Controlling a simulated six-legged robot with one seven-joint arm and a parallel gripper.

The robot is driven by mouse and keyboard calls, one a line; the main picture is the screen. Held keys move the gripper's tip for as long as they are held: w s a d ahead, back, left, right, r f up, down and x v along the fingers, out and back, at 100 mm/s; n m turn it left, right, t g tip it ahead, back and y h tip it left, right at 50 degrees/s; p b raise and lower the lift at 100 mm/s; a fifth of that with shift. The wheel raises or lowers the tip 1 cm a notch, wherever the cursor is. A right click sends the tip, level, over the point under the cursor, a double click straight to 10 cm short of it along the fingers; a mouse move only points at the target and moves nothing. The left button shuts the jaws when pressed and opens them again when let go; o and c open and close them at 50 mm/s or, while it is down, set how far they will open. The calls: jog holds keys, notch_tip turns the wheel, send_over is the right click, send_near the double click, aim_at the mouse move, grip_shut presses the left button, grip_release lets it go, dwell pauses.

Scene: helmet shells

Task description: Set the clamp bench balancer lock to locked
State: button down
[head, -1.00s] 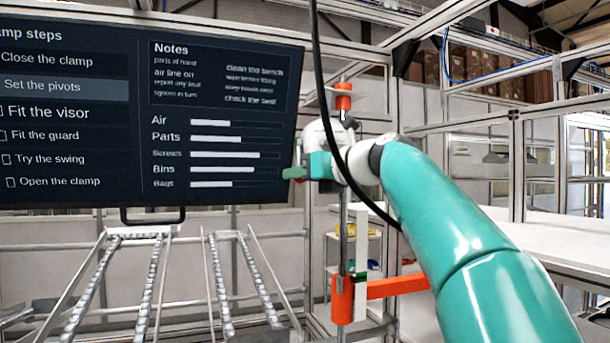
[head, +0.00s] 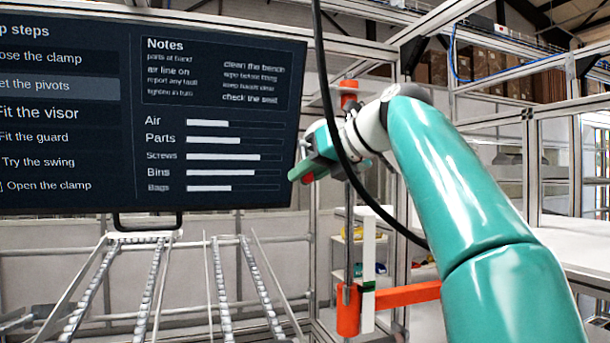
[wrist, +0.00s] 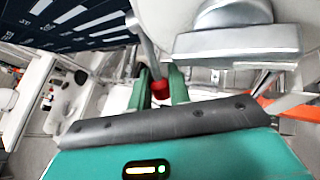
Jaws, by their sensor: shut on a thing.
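In the wrist view a thin grey lever (wrist: 143,38) ends in a red knob (wrist: 160,86). My gripper (wrist: 161,80) has its two green fingers on either side of this knob, shut on it. I take the lever for the balancer lock, but no label shows. A white rounded housing with a grey metal block (wrist: 237,42) is close beside the lever. In the head view my gripper (head: 300,175) is in front of the screen's right edge, tilted down to the left.
A large screen (head: 215,110) with clamp steps fills the upper left. A black hose (head: 327,110) hangs across my wrist. An upright pole carries an orange collar (head: 348,310) with an orange bar. Roller rails (head: 152,290) stand at lower left. A pale bench top (head: 590,262) is at right.

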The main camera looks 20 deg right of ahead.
jog(key=shift+s+r+g, duration=0.15)
jog(key=shift+s+g, duration=0.15)
jog(key=shift+g, duration=0.3)
dwell(0.3)
jog(key=c, duration=1.6)
grip_release()
jog(key=shift+s+r, duration=0.15)
jog(key=shift+s, duration=0.05)
